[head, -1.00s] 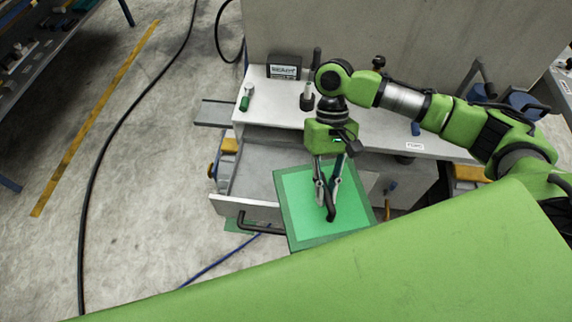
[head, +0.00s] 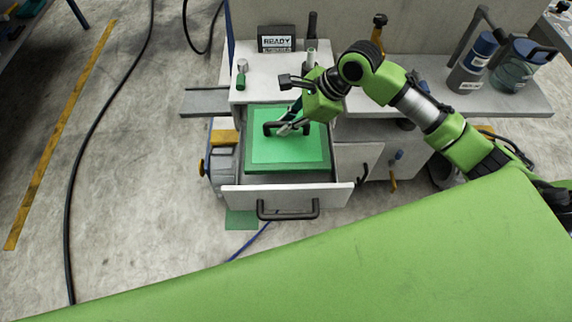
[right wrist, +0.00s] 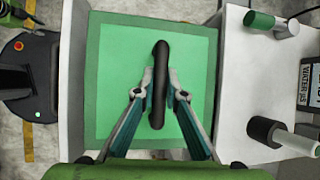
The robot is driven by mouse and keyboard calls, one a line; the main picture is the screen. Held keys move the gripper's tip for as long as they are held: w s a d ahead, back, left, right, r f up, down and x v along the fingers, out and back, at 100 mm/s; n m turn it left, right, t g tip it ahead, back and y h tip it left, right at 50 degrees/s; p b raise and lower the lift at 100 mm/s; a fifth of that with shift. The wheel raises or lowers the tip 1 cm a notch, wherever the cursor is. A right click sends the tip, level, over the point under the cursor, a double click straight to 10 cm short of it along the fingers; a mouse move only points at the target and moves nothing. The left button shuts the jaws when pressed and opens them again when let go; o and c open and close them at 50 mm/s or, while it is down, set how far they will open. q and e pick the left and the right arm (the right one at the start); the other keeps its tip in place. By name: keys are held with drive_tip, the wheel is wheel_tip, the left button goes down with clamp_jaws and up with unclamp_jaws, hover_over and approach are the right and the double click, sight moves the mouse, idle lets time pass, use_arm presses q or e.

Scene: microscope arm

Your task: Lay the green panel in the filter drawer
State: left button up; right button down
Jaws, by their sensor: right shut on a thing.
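The green panel (head: 312,160) has a lighter green middle and a black bar handle. In the head view it lies flat within the outline of the open white filter drawer (head: 335,196), behind the drawer's front. My right gripper (head: 288,128) is shut on the panel's handle. In the right wrist view the fingers (right wrist: 160,95) close on the black handle (right wrist: 160,60), with the panel (right wrist: 110,75) between the drawer's side walls. I cannot tell whether the panel touches the drawer floor. My left gripper is not in view.
The white bench top behind holds a READY display (head: 277,39), a green-capped bottle (head: 241,75) and a black-and-white upright tool (head: 311,52). Blue-topped containers (head: 481,48) stand on the right. A dark cable (head: 92,140) runs over open floor on the left.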

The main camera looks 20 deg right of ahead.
sight(303, 136)
wheel_tip(303, 136, down, 11)
drive_tip(key=shift+r+b, duration=0.2)
drive_tip(key=shift+b, duration=0.2)
drive_tip(key=c, duration=2.1)
unclamp_jaws()
drive_tip(key=v, duration=1.2)
drive_tip(key=shift+p, duration=0.4)
